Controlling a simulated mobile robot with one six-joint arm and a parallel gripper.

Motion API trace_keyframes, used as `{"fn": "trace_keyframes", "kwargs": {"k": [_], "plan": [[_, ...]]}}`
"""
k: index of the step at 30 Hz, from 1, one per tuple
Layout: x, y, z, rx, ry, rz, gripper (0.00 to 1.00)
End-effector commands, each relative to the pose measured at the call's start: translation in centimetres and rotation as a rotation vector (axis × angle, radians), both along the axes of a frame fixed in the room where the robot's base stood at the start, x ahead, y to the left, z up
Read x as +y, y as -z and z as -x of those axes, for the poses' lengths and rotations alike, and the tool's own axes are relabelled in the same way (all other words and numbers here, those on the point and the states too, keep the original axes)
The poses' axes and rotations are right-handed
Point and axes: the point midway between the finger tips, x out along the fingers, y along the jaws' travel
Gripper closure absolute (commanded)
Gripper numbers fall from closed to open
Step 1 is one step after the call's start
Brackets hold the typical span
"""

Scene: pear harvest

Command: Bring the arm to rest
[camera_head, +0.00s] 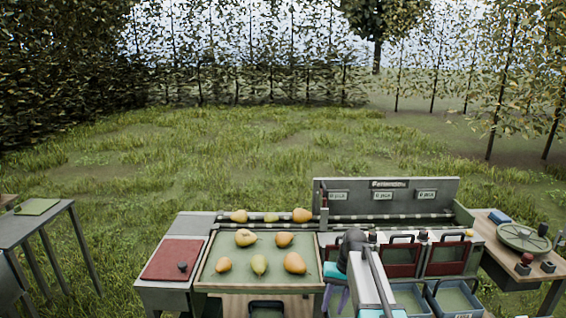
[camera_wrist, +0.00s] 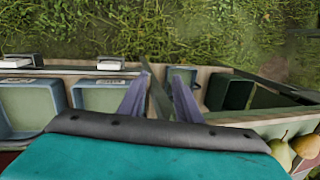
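My arm reaches in from the lower right of the head view. My gripper (camera_head: 337,303) hangs at the right edge of the pear tray (camera_head: 208,268), with a teal body and purple fingers pointing down. In the wrist view my gripper (camera_wrist: 161,73) shows its two fingers spread apart, with nothing held between them. Several yellow-green pears, one of them a pear (camera_head: 295,263) at the tray's right, lie in the tray. Two pears also show at the lower right of the wrist view, one a green pear (camera_wrist: 282,153), clear of the fingers.
A rail with several pears (camera_head: 302,215) runs behind the tray. Red-fronted bins (camera_head: 446,258) and blue crates (camera_head: 455,301) stand to the right, near my arm. A red board (camera_head: 173,259) lies left. A scale (camera_head: 523,238) stands far right. Grass beyond is open.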

Motion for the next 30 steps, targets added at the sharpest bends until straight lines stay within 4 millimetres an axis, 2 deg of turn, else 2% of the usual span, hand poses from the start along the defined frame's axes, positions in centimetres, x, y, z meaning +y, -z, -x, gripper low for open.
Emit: {"fn": "trace_keyframes", "kwargs": {"k": [1,3,15,23,30], "plan": [[0.2,1.6,1.0,0.021,-0.002,0.002,0.69],[0.3,3.6,2.1,0.045,-0.005,0.005,0.69],[1.0,13.8,9.5,0.179,-0.017,0.024,0.69],[1.3,19.5,15.1,0.258,-0.027,0.04,0.69],[1.4,24.1,20.8,0.328,-0.039,0.059,0.69]]}}
